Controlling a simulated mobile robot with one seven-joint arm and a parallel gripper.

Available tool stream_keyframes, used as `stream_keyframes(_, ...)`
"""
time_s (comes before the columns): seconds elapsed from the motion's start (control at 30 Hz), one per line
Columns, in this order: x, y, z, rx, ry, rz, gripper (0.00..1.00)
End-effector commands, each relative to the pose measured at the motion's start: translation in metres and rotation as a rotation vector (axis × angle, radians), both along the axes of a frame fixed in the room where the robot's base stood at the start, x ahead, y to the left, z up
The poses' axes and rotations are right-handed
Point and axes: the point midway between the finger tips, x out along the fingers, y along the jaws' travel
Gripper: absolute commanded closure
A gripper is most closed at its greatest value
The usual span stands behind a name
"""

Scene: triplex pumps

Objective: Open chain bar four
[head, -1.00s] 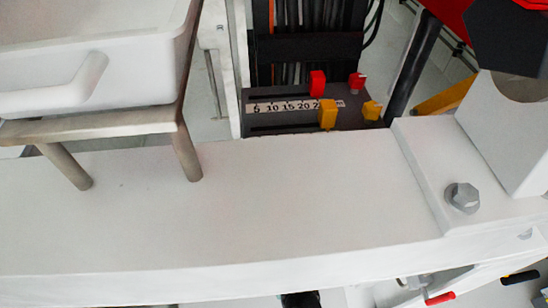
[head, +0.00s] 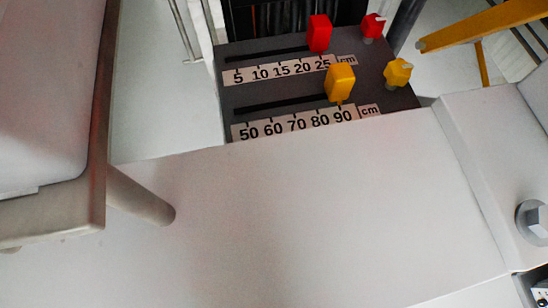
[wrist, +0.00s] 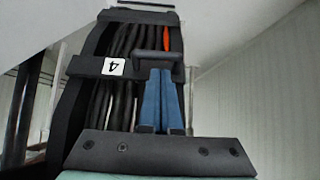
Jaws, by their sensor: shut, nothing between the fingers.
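In the wrist view, a dark chain bar (wrist: 88,66) crosses a bundle of black cables. It carries a white label with an upside-down 4. My gripper (wrist: 161,74) shows as two blue fingers side by side, shut and empty. Its tips are at the right part of the bar, beside a dark bracket-like piece (wrist: 150,56). I cannot tell whether they touch it. The fingers hide part of the cables and the bar's right part. My gripper is not in the head view.
The head view shows a dark scale panel (head: 290,86) with red and yellow sliders and knobs. A white beam (head: 300,215) fills the foreground. A metal frame leg (head: 140,195) stands at left, a bolt (head: 533,222) at right. A yellow bar (head: 490,25) crosses the upper right.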

Motion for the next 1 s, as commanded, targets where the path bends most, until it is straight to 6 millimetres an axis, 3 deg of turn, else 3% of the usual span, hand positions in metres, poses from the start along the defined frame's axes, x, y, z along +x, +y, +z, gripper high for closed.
stream_keyframes(0.3, 0.018, 0.004, -0.016, -0.001, 0.000, 0.001, 1.00)
stream_keyframes(1.0, 0.011, 0.000, -0.019, -0.016, -0.004, 0.053, 1.00)
